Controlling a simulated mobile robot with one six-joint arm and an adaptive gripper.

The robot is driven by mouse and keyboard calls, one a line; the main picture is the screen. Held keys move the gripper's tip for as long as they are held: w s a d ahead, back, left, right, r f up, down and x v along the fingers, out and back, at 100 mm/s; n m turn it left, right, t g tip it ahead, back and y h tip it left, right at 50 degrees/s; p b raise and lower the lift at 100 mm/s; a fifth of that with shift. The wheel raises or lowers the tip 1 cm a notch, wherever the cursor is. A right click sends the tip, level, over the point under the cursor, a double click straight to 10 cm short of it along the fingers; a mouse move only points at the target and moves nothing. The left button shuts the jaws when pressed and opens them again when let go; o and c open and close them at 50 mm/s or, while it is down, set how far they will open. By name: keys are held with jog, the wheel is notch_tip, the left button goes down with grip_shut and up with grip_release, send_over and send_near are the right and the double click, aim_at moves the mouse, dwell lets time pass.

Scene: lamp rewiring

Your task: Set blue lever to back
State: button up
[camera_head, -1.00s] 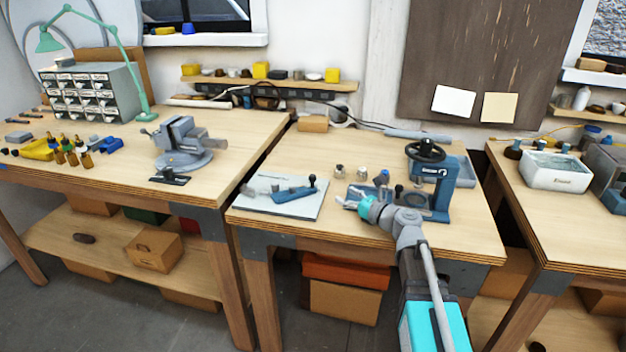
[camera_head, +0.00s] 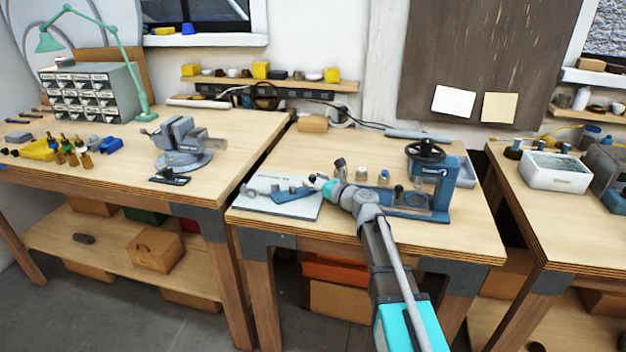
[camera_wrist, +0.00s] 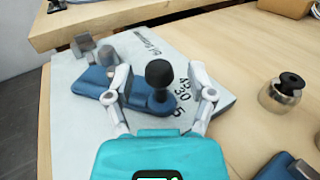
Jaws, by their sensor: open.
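The blue lever (camera_wrist: 148,101) lies on a pale grey plate with dark lettering and has an upright black knob (camera_wrist: 159,75) at its near end. In the head view the lever (camera_head: 289,194) is on the plate (camera_head: 265,200) at the left of the middle bench, its knob end hidden by my gripper. My gripper (camera_wrist: 165,97) is open, one finger on each side of the knob end. I cannot tell whether either finger touches the lever. In the head view my gripper (camera_head: 315,183) reaches over the plate's right part.
A small metal weight with a dark knob (camera_wrist: 284,90) stands right of the plate in the wrist view. A blue press with a black handwheel (camera_head: 428,150) stands at the bench's right. A small box (camera_head: 312,123) sits at the back.

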jog(key=shift+w+a, duration=0.2)
jog(key=shift+a, duration=0.05)
grip_shut()
dwell(0.3)
